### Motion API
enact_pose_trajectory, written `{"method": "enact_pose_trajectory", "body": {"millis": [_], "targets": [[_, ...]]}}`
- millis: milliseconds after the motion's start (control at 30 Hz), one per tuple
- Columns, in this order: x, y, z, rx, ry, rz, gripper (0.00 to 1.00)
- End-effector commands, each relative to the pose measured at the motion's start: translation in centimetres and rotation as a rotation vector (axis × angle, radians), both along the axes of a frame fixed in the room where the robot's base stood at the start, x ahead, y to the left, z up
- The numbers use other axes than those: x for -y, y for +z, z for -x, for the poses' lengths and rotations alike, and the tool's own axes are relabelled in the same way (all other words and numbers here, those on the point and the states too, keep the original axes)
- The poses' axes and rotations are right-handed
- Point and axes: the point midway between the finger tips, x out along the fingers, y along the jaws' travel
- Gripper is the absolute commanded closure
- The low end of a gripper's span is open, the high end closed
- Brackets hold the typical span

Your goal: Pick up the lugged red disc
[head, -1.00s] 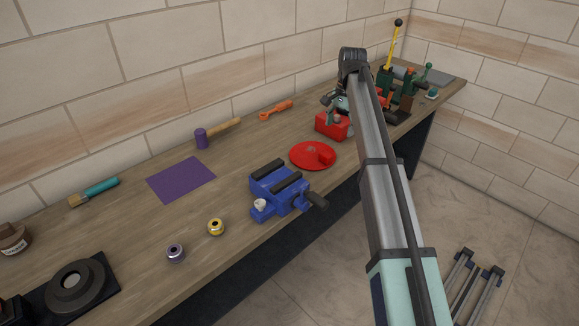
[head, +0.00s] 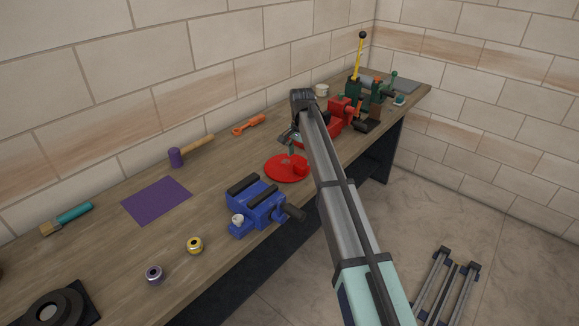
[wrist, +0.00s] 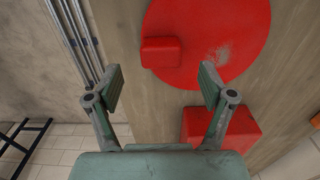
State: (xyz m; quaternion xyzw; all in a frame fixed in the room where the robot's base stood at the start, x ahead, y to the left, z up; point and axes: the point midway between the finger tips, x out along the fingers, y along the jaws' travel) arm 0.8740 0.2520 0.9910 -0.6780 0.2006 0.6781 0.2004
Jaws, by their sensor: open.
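The lugged red disc (head: 284,173) lies flat on the workbench behind the blue vise in the head view. In the wrist view the disc (wrist: 220,50) fills the top middle, with its blocky lug (wrist: 160,52) on the left side. My gripper (wrist: 160,85) is open and empty, its two fingers spread below the lug in the picture, the lug lined up between them. The fingers appear apart from the disc. In the head view my gripper (head: 291,148) is small and partly hidden, above the disc's far side.
A red block (wrist: 232,128) sits close to the disc, by the right finger in the wrist view. The blue vise (head: 257,203) stands in front of the disc. An orange wrench (head: 249,125), mallet (head: 190,151) and purple sheet (head: 156,200) lie left.

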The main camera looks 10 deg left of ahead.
Motion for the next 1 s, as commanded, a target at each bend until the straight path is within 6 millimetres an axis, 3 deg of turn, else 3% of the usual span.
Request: {"method": "enact_pose_trajectory", "body": {"millis": [267,600,833,867,1000], "targets": [[0.0,-1.3,0.0,-0.001,0.0,0.0,0.19],[0.0,-5.3,-0.1,-0.001,0.0,0.0,0.19],[0.0,-5.6,-0.1,0.0,0.0,0.0,0.19],[0.0,-5.6,-0.1,0.0,0.0,0.0,0.26],[0.0,-5.6,-0.1,0.0,0.0,0.0,0.75]]}}
